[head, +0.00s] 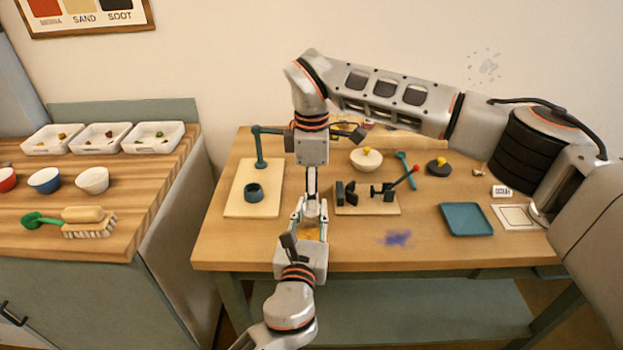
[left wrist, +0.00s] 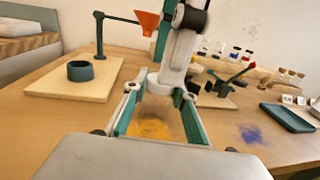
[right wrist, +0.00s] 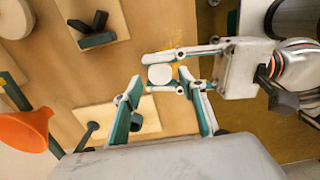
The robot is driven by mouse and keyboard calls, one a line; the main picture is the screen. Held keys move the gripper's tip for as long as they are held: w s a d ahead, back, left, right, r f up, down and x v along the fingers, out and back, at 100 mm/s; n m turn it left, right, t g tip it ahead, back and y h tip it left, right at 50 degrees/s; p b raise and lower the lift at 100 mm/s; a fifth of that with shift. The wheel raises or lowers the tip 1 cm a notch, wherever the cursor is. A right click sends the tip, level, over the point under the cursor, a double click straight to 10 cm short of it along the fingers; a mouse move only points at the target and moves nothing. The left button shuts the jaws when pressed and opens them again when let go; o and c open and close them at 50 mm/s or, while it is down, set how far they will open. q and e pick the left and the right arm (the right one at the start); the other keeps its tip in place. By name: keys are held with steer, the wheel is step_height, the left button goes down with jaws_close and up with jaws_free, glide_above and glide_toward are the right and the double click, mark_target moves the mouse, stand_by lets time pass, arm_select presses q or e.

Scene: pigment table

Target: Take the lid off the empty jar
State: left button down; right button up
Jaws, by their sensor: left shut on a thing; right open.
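A small jar with a pale round top, seemingly its lid (right wrist: 160,74), is held between the fingertips of my left gripper (head: 312,213). In the head view it is a small white shape over the table's front part. My right gripper (head: 312,188) comes down from above, open, its fingertips around or just above the lid; I cannot tell whether they touch it.
A board with a teal ring (head: 254,192) and post stands left, with an orange funnel (left wrist: 147,22) on its arm. A clamp board (head: 370,208) is close on the right. Orange powder (left wrist: 150,129) lies below the grippers.

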steer(key=shift+f, duration=1.15)
steer(key=c, duration=1.1)
steer(key=o, duration=1.2)
steer(key=shift+r, duration=3.9)
steer(key=shift+c, duration=0.5)
steer(key=shift+f, duration=3.9)
